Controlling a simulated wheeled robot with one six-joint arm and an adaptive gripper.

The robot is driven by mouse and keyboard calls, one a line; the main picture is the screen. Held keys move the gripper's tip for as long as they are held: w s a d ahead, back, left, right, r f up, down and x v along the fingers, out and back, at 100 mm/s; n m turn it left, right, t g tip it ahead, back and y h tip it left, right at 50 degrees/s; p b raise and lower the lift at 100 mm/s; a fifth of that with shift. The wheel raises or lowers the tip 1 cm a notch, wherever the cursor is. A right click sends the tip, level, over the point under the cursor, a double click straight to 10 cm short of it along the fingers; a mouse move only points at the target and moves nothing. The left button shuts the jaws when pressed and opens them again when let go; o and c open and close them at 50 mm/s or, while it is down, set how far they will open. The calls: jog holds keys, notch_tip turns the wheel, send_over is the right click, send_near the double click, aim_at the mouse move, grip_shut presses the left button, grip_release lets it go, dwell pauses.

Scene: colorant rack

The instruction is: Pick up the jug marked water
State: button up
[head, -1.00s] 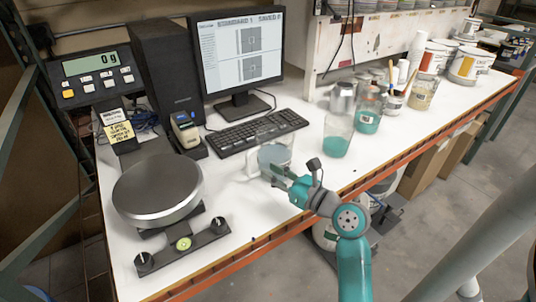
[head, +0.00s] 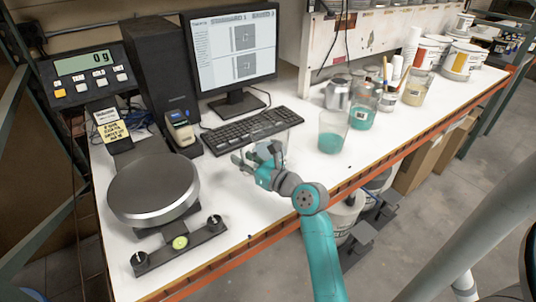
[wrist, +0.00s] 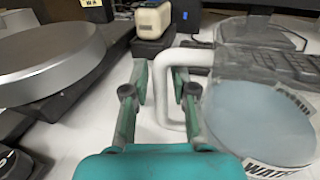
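The clear jug marked water (wrist: 258,120) stands upright on the white bench at the right of the wrist view, holding pale bluish liquid. Its label is partly cut off at the bottom. Its white handle (wrist: 163,88) faces left. My gripper (wrist: 160,85) is open, with one finger on each side of the handle's upright bar; I cannot tell whether either finger touches it. In the head view the jug (head: 281,140) is partly hidden behind my gripper (head: 256,155), in front of the keyboard.
A round scale (head: 153,188) stands to the left, with a black bar in front. The keyboard (head: 250,130) and monitor (head: 235,50) are behind. A beaker of teal liquid (head: 332,140) and several other containers stand to the right. The bench's orange front edge is close.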

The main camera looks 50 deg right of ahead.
grip_shut()
jog(key=shift+r, duration=0.2)
